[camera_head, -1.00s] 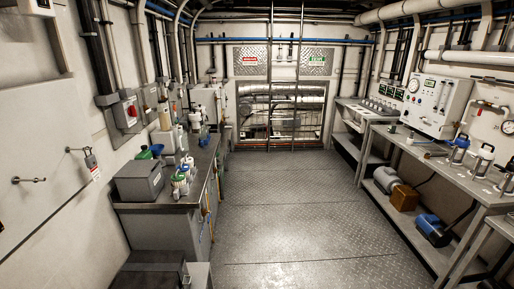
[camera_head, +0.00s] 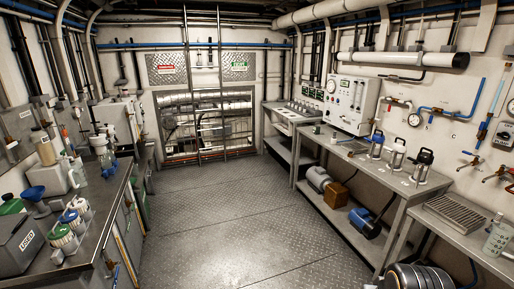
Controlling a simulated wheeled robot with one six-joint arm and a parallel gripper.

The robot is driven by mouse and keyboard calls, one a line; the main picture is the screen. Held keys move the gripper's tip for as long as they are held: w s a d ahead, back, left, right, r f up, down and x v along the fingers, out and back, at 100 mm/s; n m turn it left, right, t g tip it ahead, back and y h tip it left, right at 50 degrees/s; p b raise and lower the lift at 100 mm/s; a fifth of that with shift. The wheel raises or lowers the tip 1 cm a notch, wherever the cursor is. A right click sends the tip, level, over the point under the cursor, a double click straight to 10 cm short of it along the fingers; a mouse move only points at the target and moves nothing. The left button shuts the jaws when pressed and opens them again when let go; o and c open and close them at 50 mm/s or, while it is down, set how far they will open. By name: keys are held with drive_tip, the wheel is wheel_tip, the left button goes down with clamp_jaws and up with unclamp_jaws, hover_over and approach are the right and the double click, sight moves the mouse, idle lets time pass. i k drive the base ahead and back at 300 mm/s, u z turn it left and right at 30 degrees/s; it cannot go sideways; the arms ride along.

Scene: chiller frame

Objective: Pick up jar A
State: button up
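My gripper is not in view.
The right bench (camera_head: 350,160) carries a white gauge panel (camera_head: 352,104). Its lower shelf holds a blue-and-black item (camera_head: 366,222) and a brown box (camera_head: 338,193). A sink-like drain unit (camera_head: 456,214) stands nearer. The left counter (camera_head: 95,225) holds bottles. The floor (camera_head: 225,225) between is clear.

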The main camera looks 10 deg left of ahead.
sight(136, 171)
drive_tip(key=u, duration=0.35)
drive_tip(key=i, duration=2.4)
drive_tip(key=u, duration=0.5)
drive_tip(key=i, duration=2.3)
drive_tip(key=u, duration=0.65)
drive_tip(key=i, duration=1.85)
drive_tip(key=u, duration=1.7)
drive_tip(key=i, duration=1.1)
drive_tip(key=u, duration=1.3)
drive_tip(key=i, duration=0.5)
drive_tip(key=u, duration=0.3)
